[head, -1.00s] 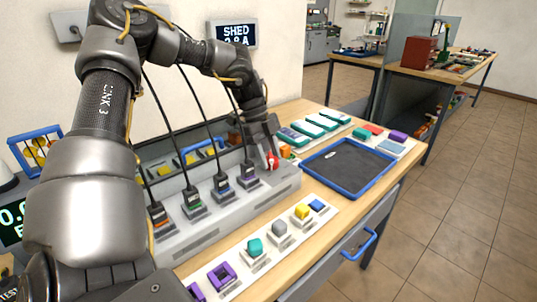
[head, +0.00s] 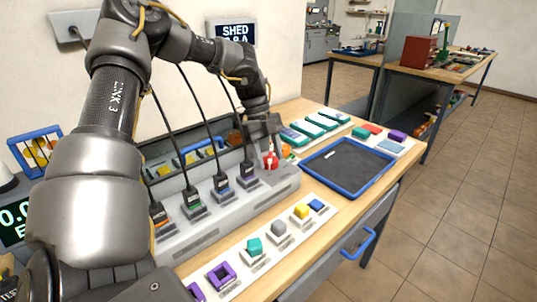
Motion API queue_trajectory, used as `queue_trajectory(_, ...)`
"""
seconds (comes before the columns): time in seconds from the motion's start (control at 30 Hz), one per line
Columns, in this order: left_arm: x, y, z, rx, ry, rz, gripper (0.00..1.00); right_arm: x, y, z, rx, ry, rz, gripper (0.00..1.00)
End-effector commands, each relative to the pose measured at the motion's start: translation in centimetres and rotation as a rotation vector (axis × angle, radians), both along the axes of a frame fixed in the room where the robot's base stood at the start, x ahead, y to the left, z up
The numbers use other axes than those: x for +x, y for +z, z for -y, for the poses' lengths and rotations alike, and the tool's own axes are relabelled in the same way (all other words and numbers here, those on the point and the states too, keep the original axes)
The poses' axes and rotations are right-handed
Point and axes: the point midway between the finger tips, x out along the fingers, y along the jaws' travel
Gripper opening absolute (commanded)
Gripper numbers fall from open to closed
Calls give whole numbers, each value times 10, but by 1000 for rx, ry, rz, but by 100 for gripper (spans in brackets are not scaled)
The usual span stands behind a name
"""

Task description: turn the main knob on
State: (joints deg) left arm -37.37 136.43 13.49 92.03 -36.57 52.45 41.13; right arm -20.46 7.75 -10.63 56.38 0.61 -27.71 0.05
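The main knob appears as a small red knob (head: 271,160) with a white mark, on the right end of the grey power panel (head: 285,183). My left gripper (head: 268,150) is at the knob, pointing down, with its fingers close around or against it. The fingers partly hide the knob, and I cannot tell whether they press on it. The white mark on the knob stands close to upright. My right gripper is not in the head view.
Several corded plugs (head: 221,185) stand in the panel left of the knob. A blue-rimmed tray (head: 350,168) lies to the right. A white strip with coloured blocks (head: 255,246) lies in front. Teal packs (head: 308,129) lie behind the tray. A screen (head: 234,31) hangs on the wall.

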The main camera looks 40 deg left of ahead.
Motion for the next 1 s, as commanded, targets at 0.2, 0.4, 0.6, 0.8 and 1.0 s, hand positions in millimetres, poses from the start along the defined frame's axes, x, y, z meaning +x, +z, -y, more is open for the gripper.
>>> queue_trajectory(0.2, -1, 0, 0, 0, 1, -3, 64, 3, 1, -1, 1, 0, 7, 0)
queue_trajectory(0.4, 0, 2, -1, 0, 1, -3, 64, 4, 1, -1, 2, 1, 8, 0)
queue_trajectory(0.6, 1, 29, -12, 2, 2, 0, 64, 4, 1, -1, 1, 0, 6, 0)
queue_trajectory(0.8, 3, 67, -28, 3, 2, 0, 64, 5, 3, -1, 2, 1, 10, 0)
queue_trajectory(1.0, 4, 92, -39, 2, 1, -1, 64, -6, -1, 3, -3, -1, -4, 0)
